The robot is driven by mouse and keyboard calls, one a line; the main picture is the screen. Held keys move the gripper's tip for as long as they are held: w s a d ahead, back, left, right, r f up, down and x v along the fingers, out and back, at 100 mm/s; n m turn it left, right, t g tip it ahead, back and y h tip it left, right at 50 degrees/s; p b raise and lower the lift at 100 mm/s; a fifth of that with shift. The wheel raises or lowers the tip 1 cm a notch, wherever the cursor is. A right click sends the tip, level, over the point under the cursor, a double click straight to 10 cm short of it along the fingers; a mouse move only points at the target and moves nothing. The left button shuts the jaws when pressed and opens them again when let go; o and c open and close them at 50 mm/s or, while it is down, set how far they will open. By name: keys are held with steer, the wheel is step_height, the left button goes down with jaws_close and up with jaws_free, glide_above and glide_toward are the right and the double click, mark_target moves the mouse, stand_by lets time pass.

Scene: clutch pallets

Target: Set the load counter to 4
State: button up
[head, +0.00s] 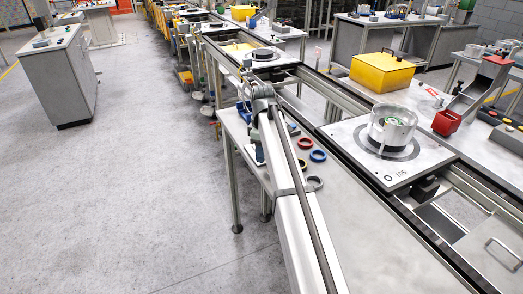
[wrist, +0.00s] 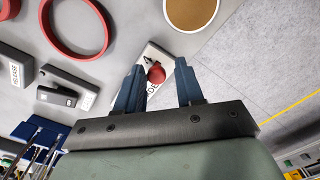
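A small pale box with a red ball-like knob (wrist: 156,73) lies ahead of my gripper (wrist: 160,82) in the wrist view. The box (wrist: 152,55) carries a dark mark that looks like a 4, and lettering partly hidden by a finger. I take it for the load counter. My gripper's two blue fingers are apart, one on each side of the knob, with gaps showing; they hold nothing. Whether the fingertips reach down to the knob's height is unclear. In the head view my arm hides most of the gripper and the counter cannot be made out.
In the wrist view, a labelled grey box (wrist: 66,88), a red ring (wrist: 73,50) and a tan-faced disc (wrist: 191,10) lie nearby. In the head view, blue (head: 318,155) and red (head: 305,143) rings lie right of my arm, beside the conveyor pallet (head: 360,150).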

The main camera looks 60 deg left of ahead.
steer(key=shift+o, duration=0.8)
steer(key=shift+a, duration=0.1)
steer(key=shift+r, duration=0.55)
step_height(320, 180, up, 13)
steer(key=shift+f, duration=0.15)
